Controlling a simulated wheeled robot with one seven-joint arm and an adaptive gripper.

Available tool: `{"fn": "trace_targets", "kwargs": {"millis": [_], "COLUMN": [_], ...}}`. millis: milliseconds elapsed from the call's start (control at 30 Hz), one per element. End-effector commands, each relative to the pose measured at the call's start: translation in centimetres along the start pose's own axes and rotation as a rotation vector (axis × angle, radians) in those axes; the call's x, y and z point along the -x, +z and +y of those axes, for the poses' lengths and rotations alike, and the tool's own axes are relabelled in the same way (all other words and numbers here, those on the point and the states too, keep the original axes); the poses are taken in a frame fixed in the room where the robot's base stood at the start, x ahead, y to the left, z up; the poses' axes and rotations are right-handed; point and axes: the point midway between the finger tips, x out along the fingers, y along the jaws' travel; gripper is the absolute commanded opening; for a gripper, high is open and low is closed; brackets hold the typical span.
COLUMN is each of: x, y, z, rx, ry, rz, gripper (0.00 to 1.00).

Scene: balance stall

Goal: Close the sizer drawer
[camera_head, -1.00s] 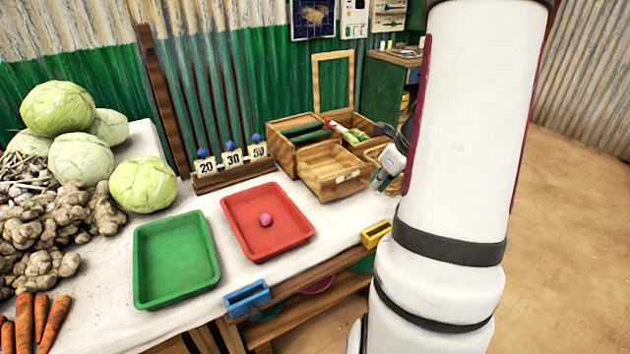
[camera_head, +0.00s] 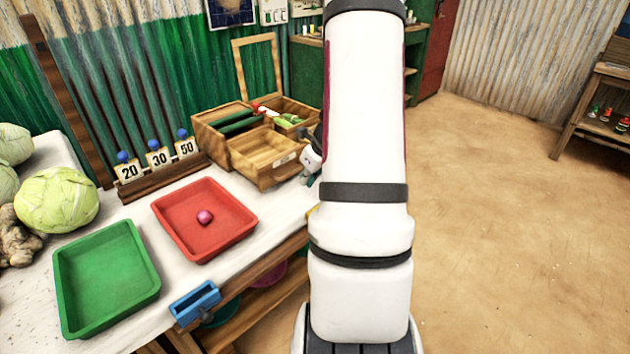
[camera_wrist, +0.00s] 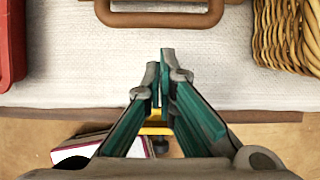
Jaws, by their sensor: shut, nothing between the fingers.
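The sizer is a wooden box (camera_head: 215,130) with an open hinged lid frame at the back of the table. Its drawer (camera_head: 262,160) is pulled out at the front and looks empty, with a white label on its front. In the wrist view a brown handle (camera_wrist: 160,18) shows at the top edge. My gripper (camera_wrist: 167,55) is shut and empty, its fingertips pointing at the handle with a gap of white tabletop between. In the head view my arm hides most of my gripper, which is just right of the drawer front.
A red tray (camera_head: 170,213) holding a pink ball (camera_head: 205,217) and a green tray (camera_head: 75,282) lie left of the drawer. A wicker basket (camera_wrist: 284,35) stands right of the handle. Number cards stand on a wooden rack (camera_head: 165,181). A blue holder (camera_head: 195,302) is at the table edge.

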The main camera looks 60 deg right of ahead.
Motion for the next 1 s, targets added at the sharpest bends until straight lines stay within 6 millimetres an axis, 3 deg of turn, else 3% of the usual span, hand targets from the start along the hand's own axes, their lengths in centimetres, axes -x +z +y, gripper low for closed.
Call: {"fn": "trace_targets", "kwargs": {"millis": [667,1000], "x": [-0.6,-3.4], "y": [1.9,7.9], "z": [0.1,0.1], "rx": [0.003,0.005], "ry": [0.003,0.003], "rz": [0.001,0.002], "gripper": [0.00,0.00]}}
